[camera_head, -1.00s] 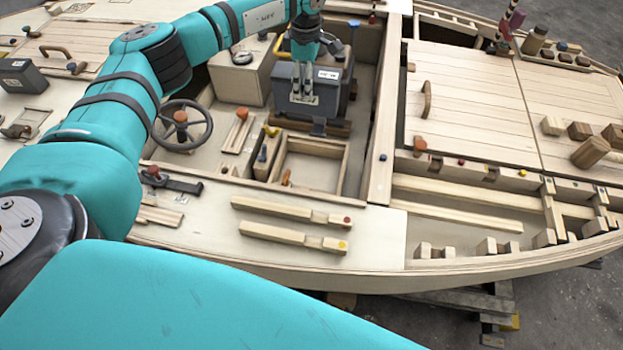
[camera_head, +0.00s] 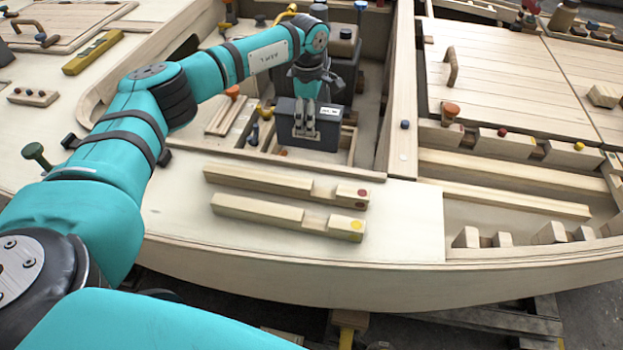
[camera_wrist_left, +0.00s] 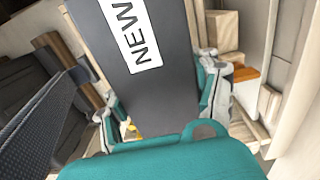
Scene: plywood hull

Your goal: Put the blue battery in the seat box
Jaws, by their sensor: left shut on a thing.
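My left gripper (camera_head: 305,128) is shut on a dark blue-grey battery (camera_head: 328,138) and holds it upright. In the left wrist view the battery (camera_wrist_left: 160,85) fills the middle between the fingers, with a white label reading NEW. In the head view the battery is in front of an open wooden box frame (camera_head: 351,146) in the hull's well, which looks like the seat box. The battery hides much of this frame. I cannot tell how far its lower end is above or inside it. My right gripper is not in view.
A larger dark block (camera_head: 342,70) stands behind the battery in the well. Two wooden bars (camera_head: 260,180) with red and yellow dots lie on the near deck. A raised plank borders the well's right side.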

